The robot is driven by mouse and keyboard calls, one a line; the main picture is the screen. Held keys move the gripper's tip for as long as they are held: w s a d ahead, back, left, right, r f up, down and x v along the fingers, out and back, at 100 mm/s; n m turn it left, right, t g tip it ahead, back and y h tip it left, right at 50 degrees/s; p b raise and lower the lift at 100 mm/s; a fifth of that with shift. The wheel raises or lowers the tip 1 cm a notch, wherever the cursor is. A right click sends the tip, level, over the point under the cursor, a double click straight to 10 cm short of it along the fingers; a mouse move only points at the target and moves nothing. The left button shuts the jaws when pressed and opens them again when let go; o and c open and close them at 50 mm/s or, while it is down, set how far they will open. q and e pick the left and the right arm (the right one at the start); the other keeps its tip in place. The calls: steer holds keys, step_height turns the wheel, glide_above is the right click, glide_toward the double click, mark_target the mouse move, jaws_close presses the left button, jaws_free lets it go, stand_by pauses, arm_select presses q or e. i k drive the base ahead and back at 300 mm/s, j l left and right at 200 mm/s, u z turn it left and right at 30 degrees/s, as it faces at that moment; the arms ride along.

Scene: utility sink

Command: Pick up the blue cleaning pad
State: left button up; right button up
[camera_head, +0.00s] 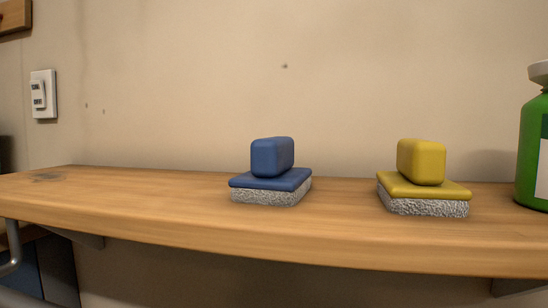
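The blue cleaning pad (272,183) sits on a wooden shelf (150,205), near the middle of the head view. It has a raised blue block handle on a flat blue base, with a grey textured scrubbing layer underneath. It stands upright, with its grey side down on the wood. Neither of my grippers shows in this view, and nothing is touching the pad.
A yellow cleaning pad (422,186) of the same shape sits to the right on the shelf. A green bottle (532,150) with a pale cap stands at the right edge. The shelf left of the blue pad is clear. A wall (220,80) rises behind.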

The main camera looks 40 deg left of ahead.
mark_target(272, 180)
steer(key=k+l+u, duration=0.1)
steer(key=l+u, duration=0.15)
steer(key=u, duration=0.2)
steer(key=k+l+u, duration=0.1)
steer(key=u, duration=0.3)
steer(key=l, duration=0.1)
